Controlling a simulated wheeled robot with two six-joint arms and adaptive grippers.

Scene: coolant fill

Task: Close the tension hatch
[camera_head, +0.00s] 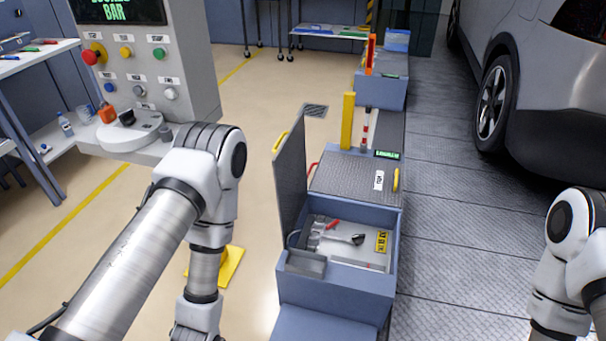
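The tension hatch appears to be the grey lid (291,182) standing upright, open, along the left side of a blue floor box (335,292). A yellow handle (280,142) is on the lid's outer left face near the top. Inside the open box are a black-knobbed lever, a red-handled part and a yellow label. My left arm hangs to the left of the lid, apart from it. Its end (196,328) is cut off by the bottom edge, so the fingers are hidden. My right arm shows at the right edge; its gripper is out of view.
A closed tread-plate cover (350,176) with a yellow handle (396,180) lies behind the open box. A yellow post (347,120) stands beyond it. A control console (150,70) is at upper left, a car (540,90) at upper right.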

